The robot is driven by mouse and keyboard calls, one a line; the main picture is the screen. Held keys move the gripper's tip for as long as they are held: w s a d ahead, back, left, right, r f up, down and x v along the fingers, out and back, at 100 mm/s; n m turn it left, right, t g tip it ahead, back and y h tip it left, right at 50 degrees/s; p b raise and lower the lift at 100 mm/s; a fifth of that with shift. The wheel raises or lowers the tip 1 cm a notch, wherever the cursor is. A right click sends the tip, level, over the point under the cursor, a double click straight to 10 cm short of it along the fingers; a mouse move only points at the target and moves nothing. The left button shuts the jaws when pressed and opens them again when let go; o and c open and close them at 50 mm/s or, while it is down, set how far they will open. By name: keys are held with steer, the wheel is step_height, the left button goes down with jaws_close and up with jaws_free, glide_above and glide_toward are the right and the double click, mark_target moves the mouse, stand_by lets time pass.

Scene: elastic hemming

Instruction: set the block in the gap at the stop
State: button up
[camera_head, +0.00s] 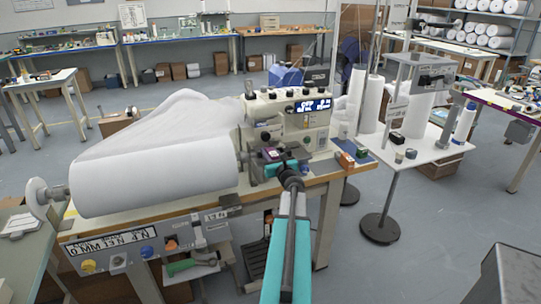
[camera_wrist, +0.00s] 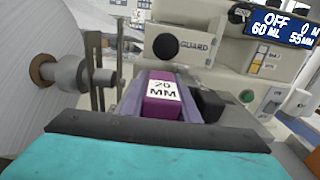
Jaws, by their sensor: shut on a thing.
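A purple block (camera_wrist: 160,98) with a white "20 MM" label is in the middle of the wrist view. It also shows as a small purple patch in the head view (camera_head: 269,153). My gripper (camera_head: 273,160) is shut on it, low at the front of the hemming machine (camera_head: 296,117). Greyish-purple strips run along both sides of the block; I cannot tell whether they are jaws or machine parts. The block is close in front of the machine's face, below the black "GUARD" knob (camera_wrist: 166,46). The stop and the gap's edges cannot be made out clearly.
A large white fabric roll (camera_head: 150,178) lies left of the machine. A metal roller end (camera_wrist: 104,77) is close left of the block, and a black part (camera_wrist: 210,104) close right. Small blocks (camera_head: 346,160) stand on the table's right end. The machine's display (camera_wrist: 280,27) reads OFF.

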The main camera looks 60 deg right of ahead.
steer(key=shift+x, duration=1.05)
steer(key=shift+f+b, duration=0.15)
steer(key=shift+b, duration=0.15)
steer(key=o, duration=1.3)
steer(key=shift+c, duration=0.2)
steer(key=shift+a+f, duration=0.15)
steer(key=shift+f, duration=0.05)
